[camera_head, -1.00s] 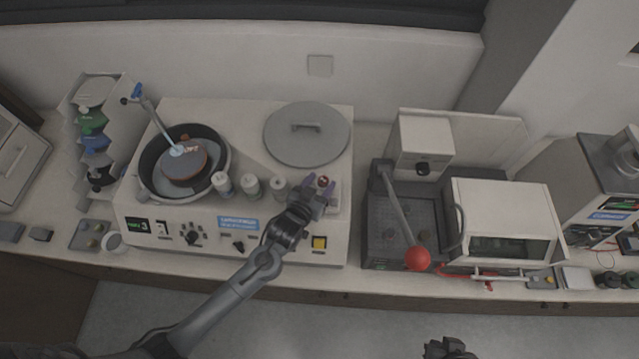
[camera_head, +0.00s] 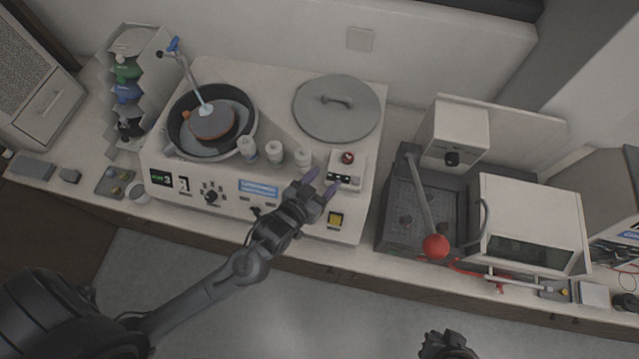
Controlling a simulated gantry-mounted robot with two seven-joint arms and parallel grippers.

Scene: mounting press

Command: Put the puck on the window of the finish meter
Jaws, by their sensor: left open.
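A small round dark-red puck (camera_head: 347,157) rests on top of a small white box, which looks like the finish meter (camera_head: 359,173), at the right end of the polishing machine. The meter has a dark strip on its front side. Whether the puck covers the window fully is too small to tell. My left gripper (camera_head: 322,181) has purple fingertips spread apart. It is open and empty, just in front of the meter and clear of the puck. My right gripper (camera_head: 447,346) shows only in part at the bottom edge, and its jaws cannot be made out.
Several white bottles (camera_head: 275,154) stand left of my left gripper. The polishing bowl (camera_head: 173,142) and a round grey lid (camera_head: 337,108) are on the machine (camera_head: 160,162). A press with a red-knobbed lever (camera_head: 435,246) stands to the right. The floor in front is clear.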

